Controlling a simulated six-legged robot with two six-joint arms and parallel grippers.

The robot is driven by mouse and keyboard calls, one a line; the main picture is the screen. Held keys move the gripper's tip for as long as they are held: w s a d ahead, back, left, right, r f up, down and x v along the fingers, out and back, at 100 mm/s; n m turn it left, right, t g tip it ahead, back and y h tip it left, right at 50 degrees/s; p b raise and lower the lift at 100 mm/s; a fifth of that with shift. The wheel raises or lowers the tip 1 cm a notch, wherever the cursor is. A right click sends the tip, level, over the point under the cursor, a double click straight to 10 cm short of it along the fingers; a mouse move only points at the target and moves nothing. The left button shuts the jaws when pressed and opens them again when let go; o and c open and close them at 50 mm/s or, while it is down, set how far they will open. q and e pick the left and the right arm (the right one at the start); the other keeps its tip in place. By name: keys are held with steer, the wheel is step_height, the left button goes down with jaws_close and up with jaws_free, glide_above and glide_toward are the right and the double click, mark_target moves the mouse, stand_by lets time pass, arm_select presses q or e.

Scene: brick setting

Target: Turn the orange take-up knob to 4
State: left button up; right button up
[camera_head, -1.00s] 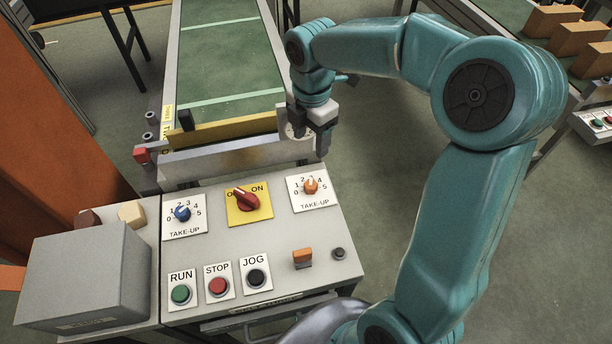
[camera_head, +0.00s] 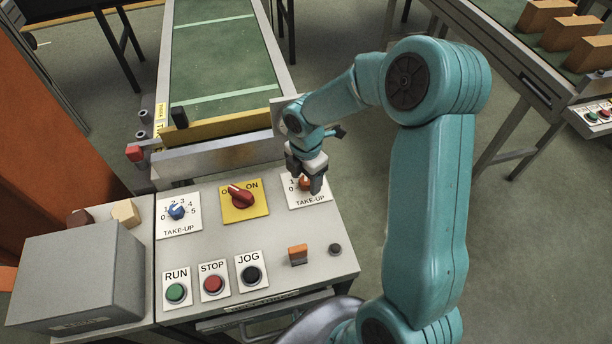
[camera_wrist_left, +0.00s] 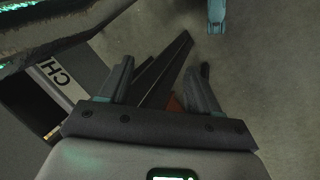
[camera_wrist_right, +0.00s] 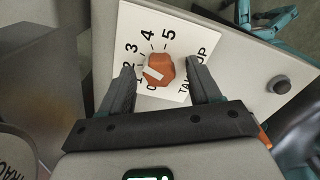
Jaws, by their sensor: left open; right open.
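The orange take-up knob (camera_head: 305,184) is on a white numbered plate (camera_head: 319,196) at the panel's upper right, partly hidden by my right gripper (camera_head: 306,176). In the right wrist view the knob (camera_wrist_right: 160,66) has a white pointer mark on its low-number side, around 1 to 2; the exact reading is unclear. My right gripper (camera_wrist_right: 161,66) is open, its fingers appearing on either side of the knob with gaps; I cannot tell how far above the plate they are. My left gripper (camera_wrist_left: 160,75) is open, seen only in its wrist view.
Left of the orange knob are a red switch (camera_head: 240,196) on a yellow plate and a blue take-up knob (camera_head: 177,210). Green, red and black buttons (camera_head: 212,284) line the front. An orange rocker (camera_head: 298,254) and a dark button (camera_head: 335,249) sit below the orange knob's plate.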

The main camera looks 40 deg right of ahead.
steer(key=c, duration=1.1)
steer(key=shift+o, duration=0.2)
steer(key=shift+m, duration=0.3)
steer(key=m+b, duration=0.1)
steer(key=m, duration=0.1)
steer(key=shift+w+m+b, duration=0.1)
steer(key=shift+m+b, duration=0.2)
steer(key=shift+m, duration=0.1)
steer(key=shift+m+b, duration=0.65)
steer(key=shift+m, duration=1.05)
steer(key=o, duration=1.1)
steer(key=shift+c, duration=0.2)
